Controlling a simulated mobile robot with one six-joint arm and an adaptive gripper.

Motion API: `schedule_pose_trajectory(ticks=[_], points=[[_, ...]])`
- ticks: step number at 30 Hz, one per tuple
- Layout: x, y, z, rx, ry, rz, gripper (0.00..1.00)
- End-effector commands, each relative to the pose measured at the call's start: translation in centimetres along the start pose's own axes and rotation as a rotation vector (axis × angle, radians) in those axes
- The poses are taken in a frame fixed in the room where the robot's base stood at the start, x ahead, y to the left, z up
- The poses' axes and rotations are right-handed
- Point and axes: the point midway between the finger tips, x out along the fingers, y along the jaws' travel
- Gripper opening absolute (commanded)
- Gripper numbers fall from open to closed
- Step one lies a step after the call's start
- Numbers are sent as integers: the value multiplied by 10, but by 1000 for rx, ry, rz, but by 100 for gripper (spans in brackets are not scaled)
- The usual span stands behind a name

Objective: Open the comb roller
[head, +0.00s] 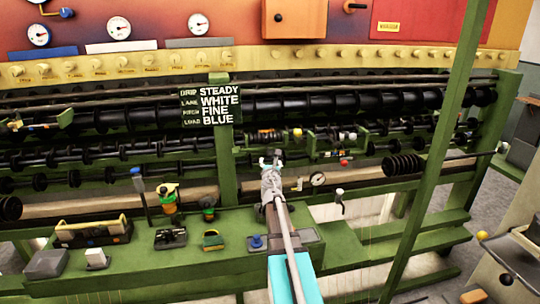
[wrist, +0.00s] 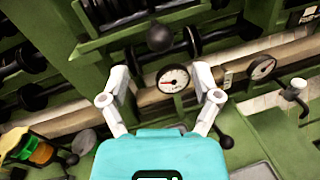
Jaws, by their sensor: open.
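My gripper (head: 272,165) is open and empty at the front of the green machine, below the row of rollers. In the wrist view its two pale fingers (wrist: 160,85) stand wide apart, with a round dial gauge (wrist: 173,78) beyond them. A black ball knob (wrist: 160,38) shows above the gauge. Long dark rollers with black discs (head: 75,178) run across the machine, and a short stack of discs (head: 403,165) sits on a rod at right. I cannot tell for sure which part is the comb roller. My arm hides part of the green bench.
A sign (head: 210,104) reads drip steady, lane white, pitch fine, load blue. A blue-topped lever (head: 137,180), a yellow-topped bottle (head: 167,195) and small fittings stand on the green bench (head: 195,262). A slanted green post (head: 440,140) rises at right.

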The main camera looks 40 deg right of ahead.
Motion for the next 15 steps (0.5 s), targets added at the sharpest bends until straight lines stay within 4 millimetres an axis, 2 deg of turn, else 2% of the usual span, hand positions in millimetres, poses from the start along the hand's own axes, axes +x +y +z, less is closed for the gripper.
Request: schedule_pose_trajectory(ticks=[1, 6, 15], points=[[13, 0, 0, 0, 0, 0, 81], [38, 0, 0, 0, 0, 0, 81], [68, 0, 0, 0, 0, 1, 81]])
